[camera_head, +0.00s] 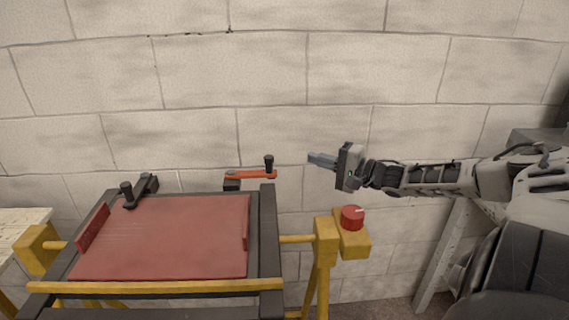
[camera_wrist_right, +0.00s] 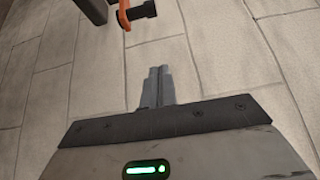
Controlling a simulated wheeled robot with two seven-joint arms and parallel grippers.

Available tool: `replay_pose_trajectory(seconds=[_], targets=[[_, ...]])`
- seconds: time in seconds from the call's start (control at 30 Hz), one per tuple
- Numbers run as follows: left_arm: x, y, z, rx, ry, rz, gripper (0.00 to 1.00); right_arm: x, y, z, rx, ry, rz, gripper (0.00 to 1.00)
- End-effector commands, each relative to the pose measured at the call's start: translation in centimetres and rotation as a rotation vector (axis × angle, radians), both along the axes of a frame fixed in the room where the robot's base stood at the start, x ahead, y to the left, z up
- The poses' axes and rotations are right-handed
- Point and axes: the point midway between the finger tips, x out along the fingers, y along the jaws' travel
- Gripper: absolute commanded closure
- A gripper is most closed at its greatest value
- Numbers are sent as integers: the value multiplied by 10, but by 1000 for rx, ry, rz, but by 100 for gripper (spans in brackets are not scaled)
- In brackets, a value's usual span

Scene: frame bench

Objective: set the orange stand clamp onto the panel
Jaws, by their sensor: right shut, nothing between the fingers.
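The orange stand clamp (camera_head: 250,174) is an orange bar with a black upright knob at its right end. It sits on a dark block at the back right corner of the frame, with the bar lying sideways behind the red panel (camera_head: 165,240), not over it. Part of the clamp also shows at the top of the right wrist view (camera_wrist_right: 124,16). My right gripper (camera_head: 311,158) is shut and empty, in the air to the right of the clamp and apart from it; its closed fingers also show in the wrist view (camera_wrist_right: 158,75). My left gripper is not in view.
A black clamp (camera_head: 140,190) reaches over the panel's back left corner. The dark frame (camera_head: 270,235) surrounds the panel, with yellow rails (camera_head: 155,287) and a red button (camera_head: 352,217) on a yellow post at right. A block wall stands behind.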

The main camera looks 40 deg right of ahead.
Motion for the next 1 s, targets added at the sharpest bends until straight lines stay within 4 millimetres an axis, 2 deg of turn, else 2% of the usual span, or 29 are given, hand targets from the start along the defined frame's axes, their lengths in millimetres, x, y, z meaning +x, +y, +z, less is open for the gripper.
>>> replay_pose_trajectory(seconds=[0.17, 0.37, 0.57, 1.0], targets=[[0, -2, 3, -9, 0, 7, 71, 0, 0, 2, -1, 0, 0, 100], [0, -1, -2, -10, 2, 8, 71, 6, 2, 1, -1, -2, 1, 100], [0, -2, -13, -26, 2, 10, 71, 27, 8, 0, 0, -8, 0, 100], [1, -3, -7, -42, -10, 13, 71, 73, 21, 3, 0, -5, 0, 100]])
